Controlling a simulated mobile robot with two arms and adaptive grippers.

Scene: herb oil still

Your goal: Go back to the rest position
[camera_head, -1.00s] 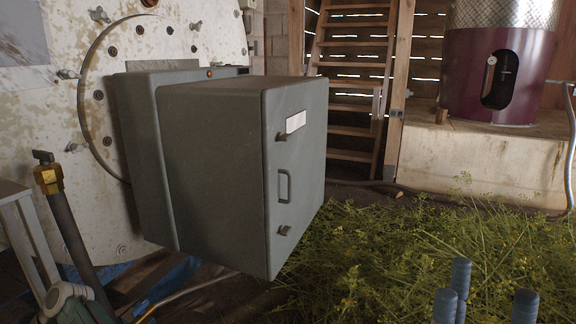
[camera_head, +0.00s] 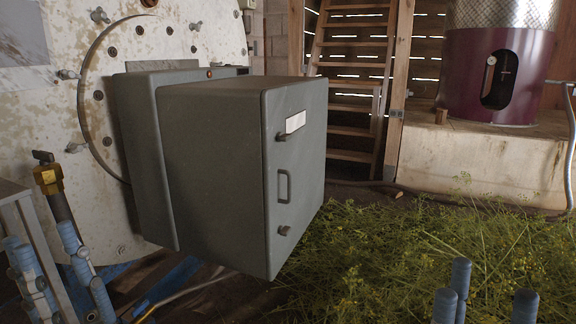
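My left gripper (camera_head: 45,250) is at the lower left edge. Its blue fingers point up, stand apart and hold nothing that I can see. It shows in front of a dark pipe with a yellow valve (camera_head: 48,180). My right gripper (camera_head: 485,290) is at the bottom right. Only its blue fingertips show, upright and spread apart, with nothing between them but the view of the green herbs (camera_head: 400,255) behind. The rest of both arms is out of view.
A grey cabinet (camera_head: 215,170) with a closed door and handle (camera_head: 284,186) stands in the middle, before a large pale round plate (camera_head: 100,40). A wooden ladder (camera_head: 352,105) is behind. A maroon vessel (camera_head: 460,75) sits on a concrete ledge (camera_head: 430,150) at the back right.

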